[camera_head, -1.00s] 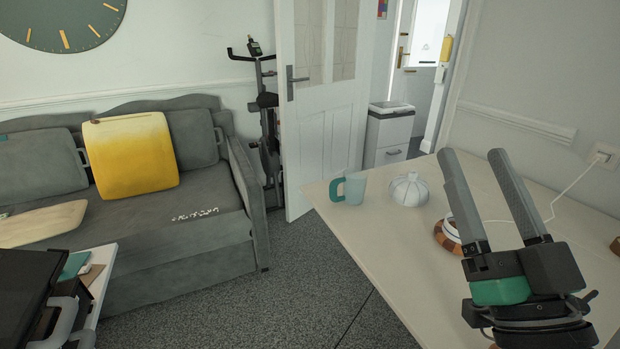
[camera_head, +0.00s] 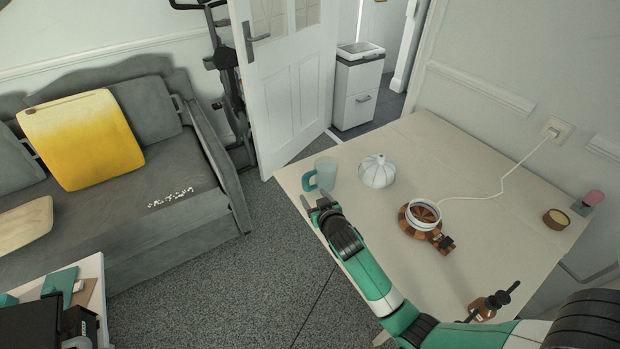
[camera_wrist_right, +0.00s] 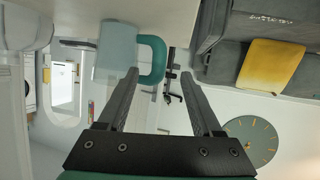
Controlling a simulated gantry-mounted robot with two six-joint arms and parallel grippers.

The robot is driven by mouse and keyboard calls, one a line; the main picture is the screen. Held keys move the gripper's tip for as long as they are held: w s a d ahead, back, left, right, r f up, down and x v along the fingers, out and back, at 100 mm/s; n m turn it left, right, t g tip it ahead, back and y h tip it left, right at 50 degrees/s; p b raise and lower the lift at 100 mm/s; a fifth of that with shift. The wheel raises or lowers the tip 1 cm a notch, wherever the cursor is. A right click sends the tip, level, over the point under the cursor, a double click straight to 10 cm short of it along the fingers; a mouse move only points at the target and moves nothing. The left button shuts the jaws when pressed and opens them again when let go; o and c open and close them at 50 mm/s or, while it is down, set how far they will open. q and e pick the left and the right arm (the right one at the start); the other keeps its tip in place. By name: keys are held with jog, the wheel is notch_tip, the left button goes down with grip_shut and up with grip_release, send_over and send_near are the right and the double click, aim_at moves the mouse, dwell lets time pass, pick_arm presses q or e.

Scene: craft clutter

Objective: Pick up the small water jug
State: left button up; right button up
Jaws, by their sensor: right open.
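The small water jug (camera_head: 326,172) is pale blue-grey and translucent with a teal handle. It stands upright near the table's left edge in the head view, its handle toward the left. In the right wrist view the jug (camera_wrist_right: 116,48) appears upside down, with its handle (camera_wrist_right: 153,60) just past the fingertips. My right gripper (camera_head: 317,200) is open and empty at the table's edge, just in front of the handle. In the right wrist view the handle lies near the gap of the right gripper (camera_wrist_right: 160,74); whether they touch is unclear.
A white ribbed pot (camera_head: 377,171) stands right of the jug. A brown and white round item (camera_head: 421,216) with a white cord is farther right. Open floor lies left.

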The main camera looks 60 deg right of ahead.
aim_at(307, 187)
jog(key=b+x, duration=0.1)
jog(key=x, duration=0.2)
jog(key=shift+w+d+f, duration=0.15)
jog(key=shift+w+d, duration=0.05)
jog(key=shift+d, duration=0.05)
jog(key=shift+w+d, duration=0.25)
jog(key=shift+w, duration=0.1)
jog(key=b+x, duration=0.3)
jog(key=x, duration=0.1)
jog(key=shift+d+f, duration=0.15)
jog(key=shift+f, duration=0.1)
jog(key=shift+w+d, duration=0.3)
jog(key=shift+w, duration=0.05)
jog(key=shift+c, duration=0.4)
grip_shut()
